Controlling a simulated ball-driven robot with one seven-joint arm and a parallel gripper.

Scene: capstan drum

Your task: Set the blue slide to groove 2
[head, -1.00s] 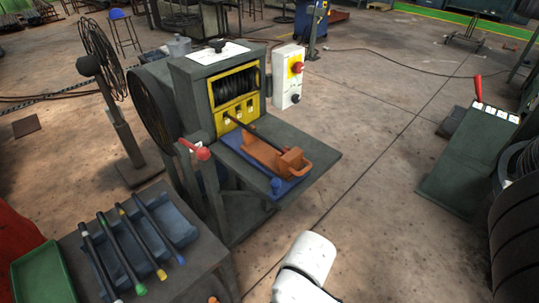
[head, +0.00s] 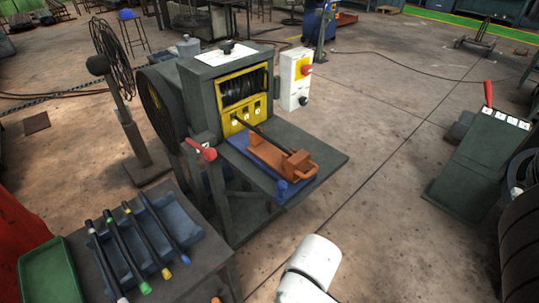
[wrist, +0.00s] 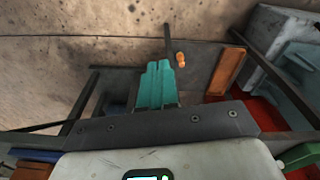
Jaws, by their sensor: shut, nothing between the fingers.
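The blue slide (head: 287,193) is a flat blue plate with an upright blue knob at its front end. It lies on the dark shelf (head: 325,160) of the drum machine. An orange carriage (head: 268,152) with a loop handle sits on it, and a dark rod runs from it towards the yellow panel (head: 234,132). The panel has several small numbered plates; I cannot read which groove the slide is at. My gripper (wrist: 157,68) shows in the wrist view as teal fingers, shut and empty, away from the slide. The head view does not show the fingers.
A red-knobbed lever (head: 209,154) sticks out at the machine's left front. A bench at lower left holds a blue rack (head: 178,217) of several dark rods and a green tray (head: 48,270). A white switch box (head: 296,80) is behind the shelf.

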